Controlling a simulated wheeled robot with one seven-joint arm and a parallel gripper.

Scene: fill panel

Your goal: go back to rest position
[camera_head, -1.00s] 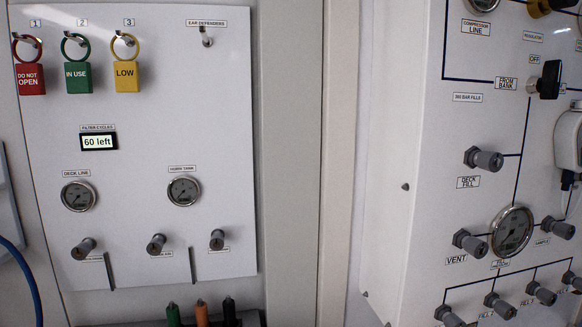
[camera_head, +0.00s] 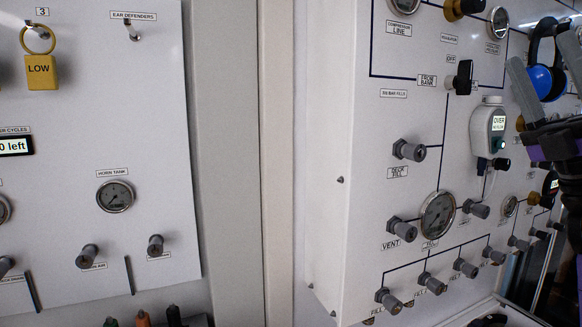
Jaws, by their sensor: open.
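My gripper (camera_head: 543,54) is at the right edge of the view, in front of the right panel. Its two grey fingers are spread apart, and part of the arm behind them is cut off by the frame. Blue ear defenders (camera_head: 545,83) with a dark headband show between and behind the fingers. I cannot tell whether the fingers touch them. The ear defenders hook (camera_head: 134,32) on the left panel is empty.
The left white panel (camera_head: 90,120) carries a yellow LOW tag (camera_head: 41,72), a horn tank gauge (camera_head: 115,196) and small valves. The right panel (camera_head: 345,235) juts forward with several valve knobs, a gauge (camera_head: 437,215) and a white OVER meter (camera_head: 488,128).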

